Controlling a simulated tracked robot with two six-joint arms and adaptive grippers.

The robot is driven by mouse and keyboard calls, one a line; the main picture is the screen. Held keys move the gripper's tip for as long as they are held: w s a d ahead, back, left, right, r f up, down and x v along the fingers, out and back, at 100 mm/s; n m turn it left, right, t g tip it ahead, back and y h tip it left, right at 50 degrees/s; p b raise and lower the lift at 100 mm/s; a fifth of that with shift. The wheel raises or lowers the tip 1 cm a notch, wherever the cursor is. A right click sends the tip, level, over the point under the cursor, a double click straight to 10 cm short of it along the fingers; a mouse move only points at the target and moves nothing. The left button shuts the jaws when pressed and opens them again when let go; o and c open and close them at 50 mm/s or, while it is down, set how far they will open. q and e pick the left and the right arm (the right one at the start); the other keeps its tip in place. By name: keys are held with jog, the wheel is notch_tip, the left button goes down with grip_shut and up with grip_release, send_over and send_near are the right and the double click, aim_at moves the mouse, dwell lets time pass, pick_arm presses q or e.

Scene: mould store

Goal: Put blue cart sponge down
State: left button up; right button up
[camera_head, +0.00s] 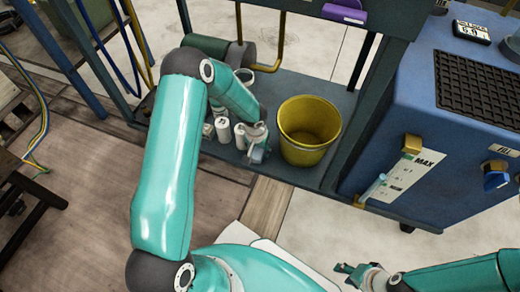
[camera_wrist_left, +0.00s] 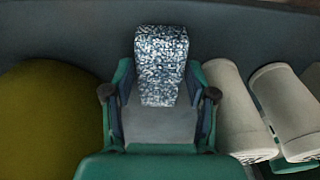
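The blue-and-white speckled sponge (camera_wrist_left: 160,60) shows in the left wrist view, between the two fingers of my left gripper (camera_wrist_left: 160,88). The fingers lie against both its sides. In the head view my left gripper (camera_head: 258,150) points down low over the cart's lower shelf (camera_head: 291,180), between the white containers and the yellow bucket; the sponge is mostly hidden there. I cannot tell whether the sponge touches the shelf. My right gripper (camera_head: 352,270) is at the bottom of the head view, away from the cart; its finger opening is unclear.
A yellow bucket (camera_head: 309,128) stands just right of my left gripper. White containers (camera_head: 223,130) stand close on its left. A green cylinder with a yellow pipe (camera_head: 279,45) is behind. A blue machine (camera_head: 440,120) stands at the right. Cart posts and the upper shelf frame the space.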

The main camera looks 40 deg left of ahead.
pick_arm(q)
jog(key=shift+r, duration=0.15)
notch_tip(320, 180, up, 11)
jog(key=s+p, duration=0.1)
jog(key=p, duration=0.4)
jog(key=s+d+f+h, duration=0.2)
jog(key=s+d+f, duration=0.1)
jog(key=s+d, duration=0.6)
jog(key=s+d+f+h, duration=0.2)
jog(key=s+d+f, duration=0.1)
jog(key=s+d, duration=0.6)
jog(key=shift+s+d+f+m+g, duration=0.3)
jog(key=shift+d+f+m+g, duration=0.1)
jog(key=shift+d, duration=0.35)
jog(key=shift+r, duration=0.15)
